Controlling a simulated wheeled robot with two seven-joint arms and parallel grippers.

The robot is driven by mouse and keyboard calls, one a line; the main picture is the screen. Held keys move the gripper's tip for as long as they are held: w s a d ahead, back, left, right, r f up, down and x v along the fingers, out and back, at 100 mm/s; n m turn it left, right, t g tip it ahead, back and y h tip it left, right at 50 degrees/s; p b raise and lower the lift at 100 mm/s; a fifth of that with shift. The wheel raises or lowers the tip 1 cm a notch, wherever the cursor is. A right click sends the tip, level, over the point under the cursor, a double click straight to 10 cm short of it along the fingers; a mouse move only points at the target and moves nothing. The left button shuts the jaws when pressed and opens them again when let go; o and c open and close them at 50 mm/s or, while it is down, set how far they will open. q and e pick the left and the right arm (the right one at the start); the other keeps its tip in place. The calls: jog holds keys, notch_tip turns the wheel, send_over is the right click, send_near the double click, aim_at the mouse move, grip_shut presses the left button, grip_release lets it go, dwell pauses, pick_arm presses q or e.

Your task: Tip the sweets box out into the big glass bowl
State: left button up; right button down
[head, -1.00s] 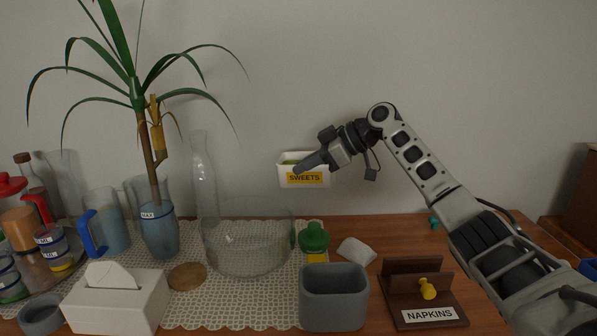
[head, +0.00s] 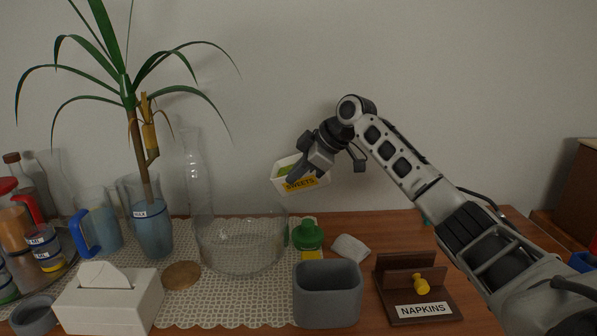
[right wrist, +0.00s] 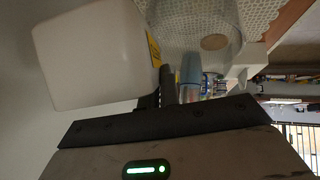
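The white sweets box (head: 290,182) has a yellow SWEETS label and green contents showing at its open top. In the right wrist view the box (right wrist: 92,52) fills the upper left beside the dark fingers (right wrist: 166,88). The big glass bowl (head: 238,245) stands on the lace mat, below and to the left of the box. It looks empty; it also shows in the right wrist view (right wrist: 195,18). My left gripper is not in view.
A tall glass bottle (head: 198,180) and a plant jug (head: 150,232) stand left of the bowl. A green-capped container (head: 307,236), a grey bin (head: 328,300) and a napkin holder (head: 415,285) stand to the right. A tissue box (head: 110,305) is front left.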

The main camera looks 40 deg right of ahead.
aim_at(277, 180)
jog(key=h, duration=0.1)
jog(key=a+n+h, duration=0.1)
jog(key=h, duration=0.1)
jog(key=shift+w+a+r+g, duration=0.15)
jog(key=shift+a+r+g, duration=0.15)
jog(key=shift+r+g, duration=0.1)
jog(key=h, duration=0.1)
jog(key=a+f+h, duration=0.1)
jog(key=h, duration=0.1)
jog(key=shift+w+a+n+g, duration=0.1)
jog(key=shift+w+n+g, duration=0.1)
jog(key=shift+n+g, duration=0.2)
jog(key=h, duration=0.1)
jog(key=a+f+h, duration=0.1)
jog(key=h, duration=0.1)
jog(key=shift+w+a+n+g, duration=0.2)
jog(key=shift+a+n+g, duration=0.1)
jog(key=shift+n+g, duration=0.1)
jog(key=a+n+h, duration=0.1)
jog(key=h, duration=0.2)
jog(key=a+f+n+h, duration=0.1)
jog(key=a+h, duration=0.1)
jog(key=h, duration=0.1)
jog(key=w+a+n+g+h, duration=0.1)
jog(key=a+h, duration=0.1)
jog(key=h, duration=0.2)
jog(key=shift+w+f, duration=0.1)
jog(key=shift+f, duration=0.25)
jog(key=shift+d, duration=0.1)
